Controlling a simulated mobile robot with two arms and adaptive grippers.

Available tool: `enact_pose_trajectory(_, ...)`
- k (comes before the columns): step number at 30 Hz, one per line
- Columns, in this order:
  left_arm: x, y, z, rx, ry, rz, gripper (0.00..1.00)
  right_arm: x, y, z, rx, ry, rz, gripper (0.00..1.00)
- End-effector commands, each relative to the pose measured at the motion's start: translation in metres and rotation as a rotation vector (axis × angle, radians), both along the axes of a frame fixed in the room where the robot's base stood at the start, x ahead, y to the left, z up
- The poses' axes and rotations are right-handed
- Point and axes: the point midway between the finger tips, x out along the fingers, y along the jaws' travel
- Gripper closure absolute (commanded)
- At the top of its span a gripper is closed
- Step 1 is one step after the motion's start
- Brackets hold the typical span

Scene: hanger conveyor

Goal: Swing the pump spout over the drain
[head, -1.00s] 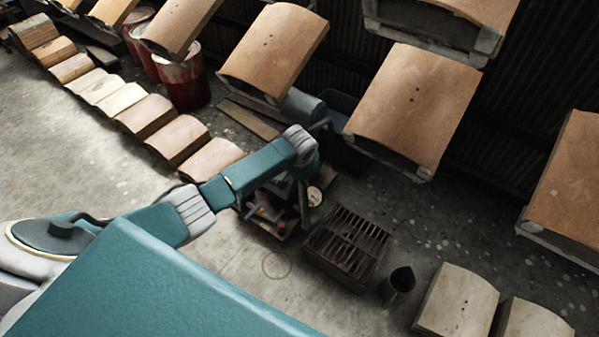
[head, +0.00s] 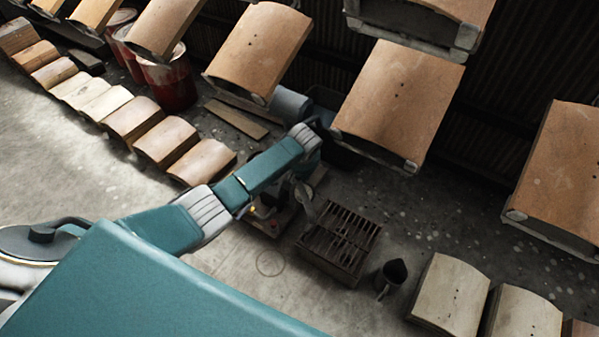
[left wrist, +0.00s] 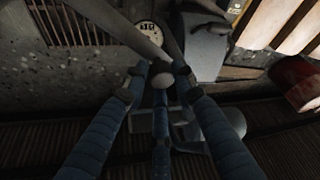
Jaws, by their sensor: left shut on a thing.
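The drain (head: 340,246) is a dark slatted grate on the floor; its bars also show at the upper left of the left wrist view (left wrist: 72,22). The pump (head: 268,216) stands left of it, mostly hidden under my left arm. A grey tube, seemingly the pump spout (head: 304,203), shows near the drain's upper left edge; I cannot tell whether its end is over the grate. In the left wrist view the tube (left wrist: 125,28) slants from the top to my left gripper (left wrist: 160,77), whose blue fingers are closed around it. My right gripper is in neither view.
A dark jug (head: 390,278) stands right of the drain. Tan curved blocks hang above, one of them (head: 398,100) near my left wrist. Red drums (head: 168,80) and a row of blocks (head: 165,140) are at left. The floor below the drain is clear.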

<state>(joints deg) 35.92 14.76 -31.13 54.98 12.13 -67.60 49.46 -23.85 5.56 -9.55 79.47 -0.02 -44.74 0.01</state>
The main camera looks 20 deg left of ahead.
Motion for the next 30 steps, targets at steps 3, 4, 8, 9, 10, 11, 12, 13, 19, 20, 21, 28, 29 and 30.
enact_pose_trajectory(3,0.007,0.003,0.007,0.007,-0.018,-0.002,0.57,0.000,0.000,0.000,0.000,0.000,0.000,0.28)
enact_pose_trajectory(4,0.007,0.003,0.006,0.006,-0.017,-0.002,0.57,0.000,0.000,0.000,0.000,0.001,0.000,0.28)
enact_pose_trajectory(8,0.004,0.002,0.004,0.005,-0.012,-0.002,0.57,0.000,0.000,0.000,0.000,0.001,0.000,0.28)
enact_pose_trajectory(9,0.004,0.002,0.004,0.005,-0.010,-0.003,0.57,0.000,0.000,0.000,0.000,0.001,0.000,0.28)
enact_pose_trajectory(10,0.004,0.002,0.003,0.005,-0.010,-0.003,0.57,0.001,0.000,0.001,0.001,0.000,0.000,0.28)
enact_pose_trajectory(11,0.003,0.002,0.003,0.004,-0.009,-0.003,0.57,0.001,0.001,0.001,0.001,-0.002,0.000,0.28)
enact_pose_trajectory(12,0.003,0.001,0.004,0.004,-0.009,-0.003,0.57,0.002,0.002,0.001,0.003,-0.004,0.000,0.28)
enact_pose_trajectory(13,0.003,0.001,0.004,0.004,-0.008,-0.003,0.57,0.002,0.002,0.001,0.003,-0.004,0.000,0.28)
enact_pose_trajectory(19,-0.004,-0.003,0.022,0.003,-0.010,-0.004,0.57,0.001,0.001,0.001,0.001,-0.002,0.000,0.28)
enact_pose_trajectory(20,-0.006,-0.003,0.026,0.004,-0.010,-0.004,0.57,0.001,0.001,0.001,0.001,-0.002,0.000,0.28)
enact_pose_trajectory(21,-0.008,-0.005,0.034,0.004,-0.010,-0.004,0.57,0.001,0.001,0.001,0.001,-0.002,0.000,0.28)
enact_pose_trajectory(28,-0.023,-0.014,0.078,0.003,-0.013,-0.004,0.57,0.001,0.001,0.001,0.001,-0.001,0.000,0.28)
enact_pose_trajectory(29,-0.025,-0.015,0.083,0.003,-0.013,-0.004,0.57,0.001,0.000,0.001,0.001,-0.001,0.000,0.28)
enact_pose_trajectory(30,-0.027,-0.016,0.090,0.003,-0.013,-0.004,0.57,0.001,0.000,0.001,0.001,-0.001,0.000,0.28)
